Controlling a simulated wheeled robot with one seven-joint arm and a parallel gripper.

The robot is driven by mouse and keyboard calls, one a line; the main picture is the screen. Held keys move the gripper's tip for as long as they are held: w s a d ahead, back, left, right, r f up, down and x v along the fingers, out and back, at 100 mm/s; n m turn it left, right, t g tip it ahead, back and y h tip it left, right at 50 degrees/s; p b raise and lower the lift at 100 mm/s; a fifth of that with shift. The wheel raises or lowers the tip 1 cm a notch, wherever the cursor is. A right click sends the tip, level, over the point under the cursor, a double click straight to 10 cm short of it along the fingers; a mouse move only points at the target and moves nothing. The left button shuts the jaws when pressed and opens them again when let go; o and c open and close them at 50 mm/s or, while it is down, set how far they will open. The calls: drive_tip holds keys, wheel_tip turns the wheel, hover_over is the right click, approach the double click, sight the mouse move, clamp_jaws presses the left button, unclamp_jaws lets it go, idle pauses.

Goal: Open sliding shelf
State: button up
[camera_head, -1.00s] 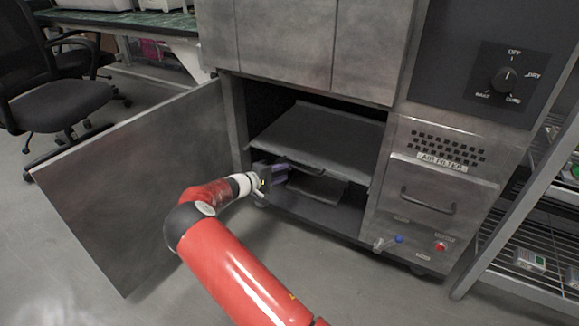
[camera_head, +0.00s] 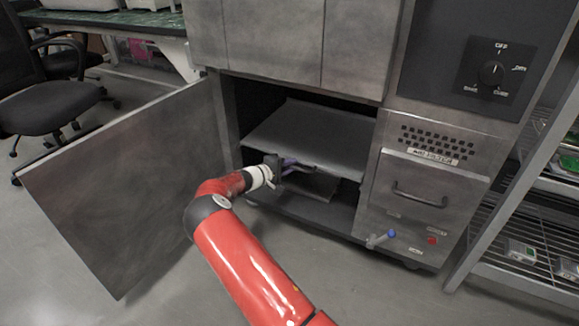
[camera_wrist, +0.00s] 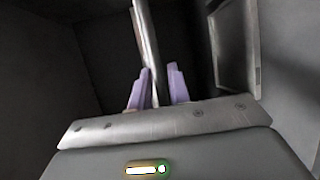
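The sliding shelf (camera_head: 310,132) is a flat grey plate inside the open cabinet bay, with a dark bar handle (camera_head: 313,168) along its front edge. My gripper (camera_head: 292,164) is at the left part of this front edge, its purple fingers close to the handle. In the wrist view a pale metal bar (camera_wrist: 146,35), apparently the handle, runs down between the two purple fingertips (camera_wrist: 160,78), nearer the left one. The fingers are apart, with a gap beside the bar. Contact cannot be told.
The cabinet door (camera_head: 125,180) stands wide open on the left. A lower plate (camera_head: 312,185) lies under the shelf. A wire rack (camera_head: 520,240) stands at far right.

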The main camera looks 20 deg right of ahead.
clamp_jaws()
drive_tip(key=s+a+p, duration=0.1)
drive_tip(key=s+a, duration=0.7)
drive_tip(key=a, duration=0.3)
drive_tip(key=s+a+p, duration=0.1)
drive_tip(key=s+a, duration=0.8)
drive_tip(key=a, duration=0.2)
drive_tip(key=shift+s+a, duration=0.25)
drive_tip(key=shift+s, duration=0.05)
drive_tip(key=shift+o, duration=1.9)
unclamp_jaws()
drive_tip(key=shift+a, duration=0.1)
